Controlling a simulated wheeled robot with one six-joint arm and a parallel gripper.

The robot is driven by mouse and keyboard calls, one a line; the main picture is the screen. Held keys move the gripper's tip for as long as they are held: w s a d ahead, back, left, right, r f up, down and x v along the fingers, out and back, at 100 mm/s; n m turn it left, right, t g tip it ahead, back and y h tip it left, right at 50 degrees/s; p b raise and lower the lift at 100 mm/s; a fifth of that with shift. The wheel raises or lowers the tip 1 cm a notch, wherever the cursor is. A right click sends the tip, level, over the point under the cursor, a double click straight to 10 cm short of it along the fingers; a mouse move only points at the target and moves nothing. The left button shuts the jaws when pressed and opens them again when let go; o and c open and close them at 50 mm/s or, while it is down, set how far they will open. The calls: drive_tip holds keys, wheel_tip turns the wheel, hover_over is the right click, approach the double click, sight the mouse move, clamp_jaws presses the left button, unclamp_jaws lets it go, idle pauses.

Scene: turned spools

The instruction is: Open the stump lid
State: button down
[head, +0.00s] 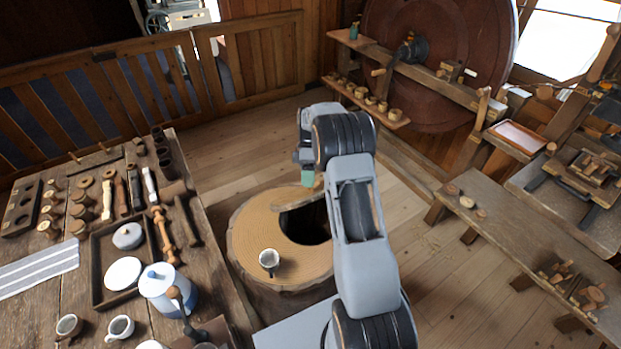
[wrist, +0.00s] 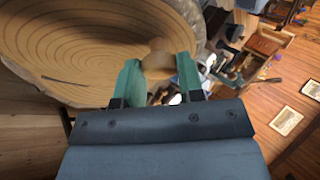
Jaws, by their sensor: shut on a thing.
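The stump (head: 250,240) stands on the floor in the middle of the head view, with a pale ringed top. A dark opening (head: 308,226) shows in its right part. The lid (head: 293,196) appears thin and tilted up at the back of this opening, under my gripper (head: 307,172). In the wrist view, a ringed wooden face (wrist: 85,42) fills the upper left. The green fingers of my gripper (wrist: 158,78) are shut on a round wooden knob (wrist: 156,58) beside it. My arm hides the stump's right side in the head view.
A cup (head: 269,259) stands on the stump's front, left of the opening. A workbench (head: 215,270) with tools, cups and a lidded pot (head: 160,287) is close on the left. A low bench (head: 510,230) stands at the right. Floor behind the stump is clear.

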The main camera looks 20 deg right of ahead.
drive_tip(key=shift+w+a+r+g+p, duration=0.1)
drive_tip(key=shift+w+r+g+p, duration=0.45)
drive_tip(key=shift+w, duration=0.25)
drive_tip(key=shift+f, duration=0.1)
drive_tip(key=c, duration=0.8)
unclamp_jaws()
drive_tip(key=shift+o, duration=0.2)
